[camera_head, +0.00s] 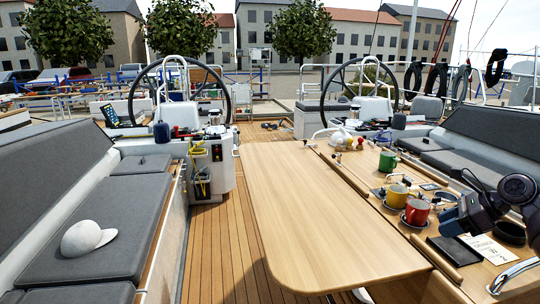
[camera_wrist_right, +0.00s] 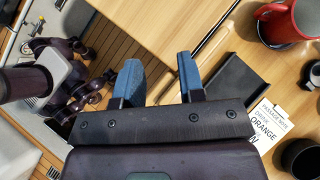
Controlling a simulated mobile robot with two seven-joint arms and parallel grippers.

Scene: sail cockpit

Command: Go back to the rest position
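My right gripper (camera_head: 449,221) is at the right of the head view, over the right side of the cockpit table, near the red mug. In the right wrist view its two blue fingers (camera_wrist_right: 159,78) stand apart with nothing between them, so it is open and empty. The wooden table top and floor show below the fingers. My left gripper is not in the head view.
On the table's right side are a red mug (camera_head: 417,212), a yellow mug (camera_head: 397,196), a green mug (camera_head: 388,161), a paper note (camera_head: 487,249) and a black tablet-like slab (camera_wrist_right: 233,84). The left table leaf (camera_head: 300,215) is clear. A white cap (camera_head: 86,238) lies on the left bench.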

